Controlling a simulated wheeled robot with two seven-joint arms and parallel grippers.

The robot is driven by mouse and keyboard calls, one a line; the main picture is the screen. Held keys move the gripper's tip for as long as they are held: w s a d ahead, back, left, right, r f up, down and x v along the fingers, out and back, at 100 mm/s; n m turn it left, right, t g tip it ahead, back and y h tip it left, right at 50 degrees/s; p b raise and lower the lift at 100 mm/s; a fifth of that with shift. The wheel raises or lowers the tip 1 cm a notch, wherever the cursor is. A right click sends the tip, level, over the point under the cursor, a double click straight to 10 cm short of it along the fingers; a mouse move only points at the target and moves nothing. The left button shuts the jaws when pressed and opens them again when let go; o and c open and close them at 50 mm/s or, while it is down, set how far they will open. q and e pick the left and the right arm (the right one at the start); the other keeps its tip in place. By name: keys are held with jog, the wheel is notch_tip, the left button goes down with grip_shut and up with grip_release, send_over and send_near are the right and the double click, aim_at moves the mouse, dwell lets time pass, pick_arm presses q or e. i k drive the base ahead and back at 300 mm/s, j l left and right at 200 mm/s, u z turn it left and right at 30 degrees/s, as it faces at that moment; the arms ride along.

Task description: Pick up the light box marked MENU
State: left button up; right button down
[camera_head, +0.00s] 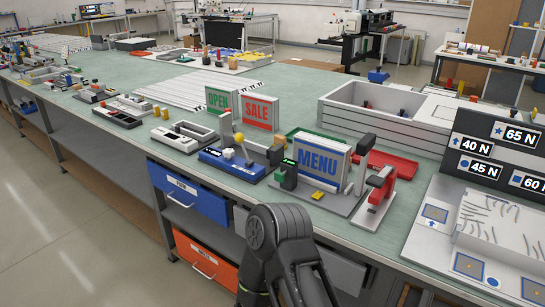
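The light box marked MENU (319,164) stands upright near the front edge of the green-topped bench. One of my dark arm links shows at the bottom middle, in front of the bench and apart from the MENU box. Neither gripper shows.
A red-and-grey clamp-like device (380,188) stands close right of the MENU box. A blue fixture (232,163) sits to its left. A red tray (393,165) and a large white bin (385,120) are behind. Weight signs (497,143) stand at right. Drawers hang below the bench.

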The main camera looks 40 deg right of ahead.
aim_at(327, 161)
jog(key=i+l+z, duration=0.1)
jog(key=z, duration=0.4)
jog(key=i+l+z, duration=0.1)
jog(key=z, duration=0.35)
jog(key=i+z, duration=0.2)
jog(key=z, duration=0.3)
